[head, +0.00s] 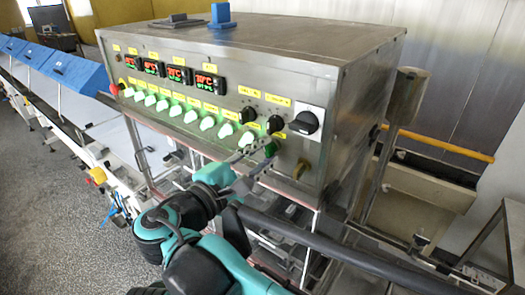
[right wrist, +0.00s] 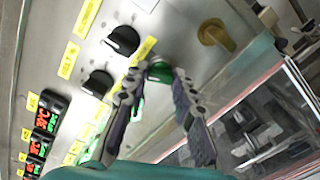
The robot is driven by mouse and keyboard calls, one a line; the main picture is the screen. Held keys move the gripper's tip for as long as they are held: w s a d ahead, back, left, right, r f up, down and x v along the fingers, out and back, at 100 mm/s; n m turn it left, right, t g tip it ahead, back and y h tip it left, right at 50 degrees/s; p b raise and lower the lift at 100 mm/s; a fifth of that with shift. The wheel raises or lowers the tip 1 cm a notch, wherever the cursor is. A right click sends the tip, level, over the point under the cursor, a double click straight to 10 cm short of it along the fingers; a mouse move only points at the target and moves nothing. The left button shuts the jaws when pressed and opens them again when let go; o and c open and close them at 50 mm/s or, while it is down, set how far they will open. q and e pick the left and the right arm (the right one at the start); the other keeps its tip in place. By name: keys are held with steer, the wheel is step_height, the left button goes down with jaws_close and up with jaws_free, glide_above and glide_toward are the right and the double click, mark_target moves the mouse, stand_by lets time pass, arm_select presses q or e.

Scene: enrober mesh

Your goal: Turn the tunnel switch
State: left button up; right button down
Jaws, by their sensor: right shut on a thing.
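The steel control cabinet (head: 330,125) carries a row of lit, pale green switches (head: 190,116) on its front panel. A green switch (head: 271,148) sits at the right end, below two black knobs (head: 274,124); it also shows in the right wrist view (right wrist: 160,71). I cannot read its label. My right gripper (head: 258,160) is at this green switch. In the right wrist view its two fingers (right wrist: 158,78) are shut on the switch from both sides. My left gripper is not in view.
A large black rotary switch (head: 305,123) on a white plate is up and right of the gripper. A brownish-yellow knob (head: 300,169) sits lower right. Red-lit displays (head: 178,76) line the upper panel. A conveyor with blue covers (head: 75,75) runs along the left.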

steer(key=shift+n, duration=0.6)
steer(key=shift+f, duration=0.1)
steer(key=c, duration=1.5)
jaws_free()
steer(key=shift+c, duration=0.2)
steer(key=shift+s+a, duration=0.1)
steer(key=v, duration=1.1)
steer(key=shift+s+a, duration=0.2)
steer(key=shift+s, duration=0.15)
